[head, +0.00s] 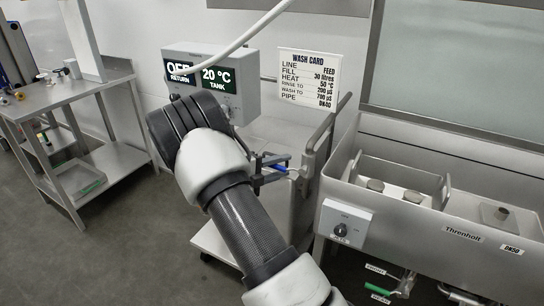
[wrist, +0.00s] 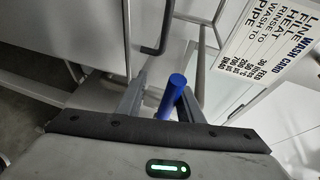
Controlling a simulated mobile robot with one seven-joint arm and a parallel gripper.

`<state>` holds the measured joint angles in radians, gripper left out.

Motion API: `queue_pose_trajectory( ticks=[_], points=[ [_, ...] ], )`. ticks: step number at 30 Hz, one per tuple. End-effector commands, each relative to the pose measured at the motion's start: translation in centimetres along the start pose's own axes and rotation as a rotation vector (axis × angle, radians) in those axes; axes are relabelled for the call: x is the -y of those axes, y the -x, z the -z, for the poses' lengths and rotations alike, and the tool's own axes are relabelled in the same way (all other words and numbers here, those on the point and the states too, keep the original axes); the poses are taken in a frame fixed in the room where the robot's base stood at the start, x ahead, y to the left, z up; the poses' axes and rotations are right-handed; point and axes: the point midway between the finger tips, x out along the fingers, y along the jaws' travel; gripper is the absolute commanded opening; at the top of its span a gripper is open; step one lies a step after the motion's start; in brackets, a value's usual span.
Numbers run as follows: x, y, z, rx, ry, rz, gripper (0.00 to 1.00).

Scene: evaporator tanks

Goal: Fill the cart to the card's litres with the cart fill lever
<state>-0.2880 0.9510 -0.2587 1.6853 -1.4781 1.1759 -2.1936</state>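The cart fill lever has a blue handle (head: 279,168) at the front of the grey cart (head: 222,242). My gripper (head: 268,169) is at this lever. In the wrist view the blue handle (wrist: 174,92) stands between my two fingers (wrist: 163,103), with a gap visible on its left side. The fingers look open around it; contact on the right side is unclear. The wash card (head: 309,77) reads line feed, fill 30 litres, heat 50 °C. The cart's display (head: 219,80) shows 20 °C tank, and OFF above return. I see no litre reading.
A steel sink unit (head: 420,225) labelled Threnholt, with a knob box (head: 342,224) and low valves (head: 405,284), stands at the right. A steel shelf table (head: 60,93) stands at the left. Grey floor (head: 140,240) lies clear between table and cart.

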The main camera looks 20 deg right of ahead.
Motion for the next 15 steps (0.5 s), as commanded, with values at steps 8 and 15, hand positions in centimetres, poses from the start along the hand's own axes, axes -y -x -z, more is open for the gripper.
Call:
queue_pose_trajectory(
  ticks=[8, 15],
  points=[
    [0.9, 6.3, -0.1, 0.011, -0.005, -0.003, 0.33],
    [0.9, 11.1, -0.1, 0.011, -0.007, -0.003, 0.33]
  ],
)
